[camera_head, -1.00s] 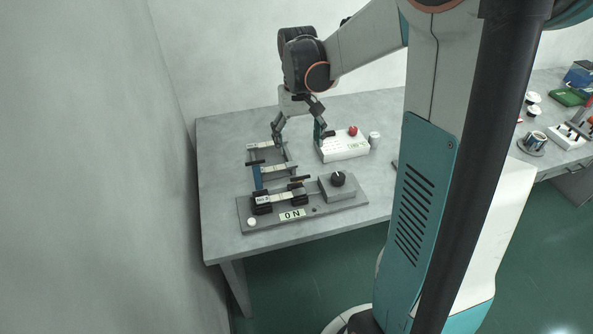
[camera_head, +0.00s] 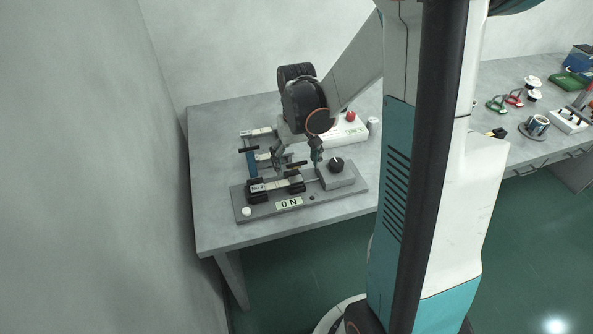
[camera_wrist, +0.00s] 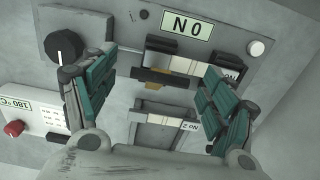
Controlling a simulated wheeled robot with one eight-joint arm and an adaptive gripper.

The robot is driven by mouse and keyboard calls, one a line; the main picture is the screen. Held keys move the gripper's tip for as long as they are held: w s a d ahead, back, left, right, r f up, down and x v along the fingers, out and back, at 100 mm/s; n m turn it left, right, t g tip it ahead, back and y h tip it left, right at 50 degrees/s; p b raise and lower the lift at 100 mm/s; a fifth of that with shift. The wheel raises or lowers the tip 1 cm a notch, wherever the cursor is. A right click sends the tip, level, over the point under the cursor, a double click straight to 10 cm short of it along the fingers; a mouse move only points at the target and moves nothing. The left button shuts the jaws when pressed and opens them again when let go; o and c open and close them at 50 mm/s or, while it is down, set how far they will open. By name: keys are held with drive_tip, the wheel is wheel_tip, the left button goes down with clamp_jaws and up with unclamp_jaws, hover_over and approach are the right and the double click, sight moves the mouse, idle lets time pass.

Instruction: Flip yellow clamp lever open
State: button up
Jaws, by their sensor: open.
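The yellow clamp lever (camera_head: 297,165) is a short bar at the back edge of the grey clamp base with the ON label (camera_head: 289,203). In the wrist view a dark bar with a small yellow part (camera_wrist: 154,85) lies below the black clamp blocks, between my fingers and beyond them. My gripper (camera_head: 298,160) is open above the base's back edge, one finger on each side of the lever in the picture.
A grey block with a black dial (camera_head: 336,163) stands at the base's right end, close to my right finger. A white knob (camera_head: 247,211) is at the front left. A frame with a blue part (camera_head: 251,165) and a white box with a red button (camera_head: 350,117) stand behind.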

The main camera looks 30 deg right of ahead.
drive_tip(key=shift+f, duration=1.05)
drive_tip(key=c, duration=1.7)
drive_tip(key=shift+c, duration=0.2)
